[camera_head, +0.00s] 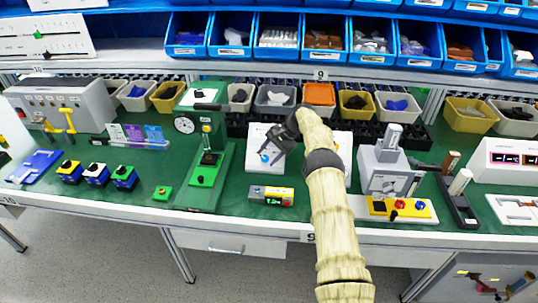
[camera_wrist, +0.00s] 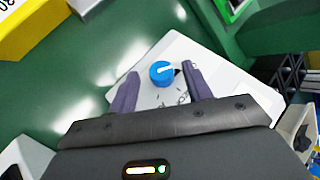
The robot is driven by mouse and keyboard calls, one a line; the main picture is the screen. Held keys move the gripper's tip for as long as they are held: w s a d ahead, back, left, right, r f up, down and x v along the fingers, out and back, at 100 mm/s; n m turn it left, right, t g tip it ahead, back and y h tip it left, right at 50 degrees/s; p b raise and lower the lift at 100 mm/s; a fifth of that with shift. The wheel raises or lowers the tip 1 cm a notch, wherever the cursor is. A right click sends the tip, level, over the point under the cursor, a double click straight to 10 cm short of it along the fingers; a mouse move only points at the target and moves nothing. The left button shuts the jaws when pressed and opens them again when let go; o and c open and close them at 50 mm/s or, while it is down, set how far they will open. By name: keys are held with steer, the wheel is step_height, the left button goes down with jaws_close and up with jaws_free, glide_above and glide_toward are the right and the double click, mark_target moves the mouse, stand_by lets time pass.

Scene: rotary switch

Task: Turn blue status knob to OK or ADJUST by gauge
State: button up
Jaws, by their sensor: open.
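A green press (camera_head: 207,165) stands left of the panel. A small yellow-and-grey block (camera_head: 271,195) lies in front. A grey machine (camera_head: 384,170) stands to the right. Bins (camera_head: 275,98) line the back. Green bench surface (camera_head: 235,190) is clear between panel and press.

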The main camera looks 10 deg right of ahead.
mark_target(268, 157)
steer(key=shift+r, duration=0.1)
step_height(268, 157, up, 10)
steer(key=p, duration=0.1)
stand_by(0.5)
steer(key=s+a+r+n+h+p, duration=0.45)
steer(key=s+r, duration=0.45)
steer(key=s, duration=0.3)
steer(key=s+d+n+t+h+p, duration=0.1)
steer(key=s+n, duration=0.1)
steer(key=s, duration=1.2)
steer(key=s+d+r+n+t+h+p, duration=0.1)
steer(key=s+n, duration=0.1)
steer(key=s, duration=1.2)
steer(key=shift+s+d+h, duration=0.35)
